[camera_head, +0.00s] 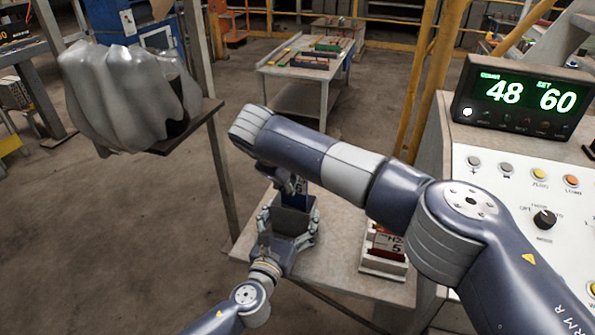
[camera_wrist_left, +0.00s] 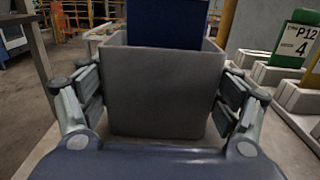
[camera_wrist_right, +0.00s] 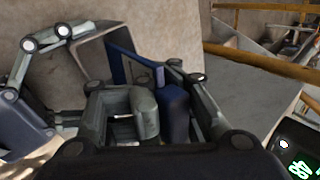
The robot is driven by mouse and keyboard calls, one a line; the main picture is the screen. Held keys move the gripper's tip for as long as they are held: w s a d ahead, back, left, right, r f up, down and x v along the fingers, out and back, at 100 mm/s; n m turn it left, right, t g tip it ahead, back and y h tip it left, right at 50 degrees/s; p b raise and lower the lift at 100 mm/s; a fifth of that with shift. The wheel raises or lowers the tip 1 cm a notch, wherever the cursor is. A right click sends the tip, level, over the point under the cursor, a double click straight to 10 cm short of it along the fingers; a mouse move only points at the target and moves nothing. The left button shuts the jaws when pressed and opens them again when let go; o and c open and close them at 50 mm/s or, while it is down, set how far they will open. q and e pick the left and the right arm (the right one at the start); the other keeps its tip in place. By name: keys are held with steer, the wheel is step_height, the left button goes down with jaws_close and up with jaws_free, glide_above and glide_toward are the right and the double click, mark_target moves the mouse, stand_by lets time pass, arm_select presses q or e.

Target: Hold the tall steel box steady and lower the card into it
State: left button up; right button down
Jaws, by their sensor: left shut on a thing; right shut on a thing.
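The tall steel box (camera_head: 293,222) is grey, open at the top and upright on the small table. My left gripper (camera_head: 288,235) is shut around it; in the left wrist view the box (camera_wrist_left: 165,95) fills the space between the fingers. The blue card (camera_head: 298,199) hangs from my right gripper (camera_head: 290,184), which is shut on it. In the left wrist view the card (camera_wrist_left: 168,22) is upright, its lower edge hidden behind the near rim. In the right wrist view the card (camera_wrist_right: 138,68) overlaps the box mouth (camera_wrist_right: 88,55); how deep it reaches I cannot tell.
A rack of labelled blocks (camera_head: 384,251) stands on the table (camera_head: 336,262), right of the box. A control panel (camera_head: 520,215) with a lit display (camera_head: 522,97) is at the right. A grey draped shape (camera_head: 125,95) on a stand is at the left. Open floor lies left of the table.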

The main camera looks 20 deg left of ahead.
mark_target(294, 194)
arm_select(q)
steer(key=shift+r, duration=0.1)
arm_select(e)
steer(key=shift+f, duration=2.85)
steer(key=c, duration=1)
jaws_free()
arm_select(q)
steer(key=shift+r, duration=0.1)
arm_select(e)
steer(key=shift+s+f, duration=0.15)
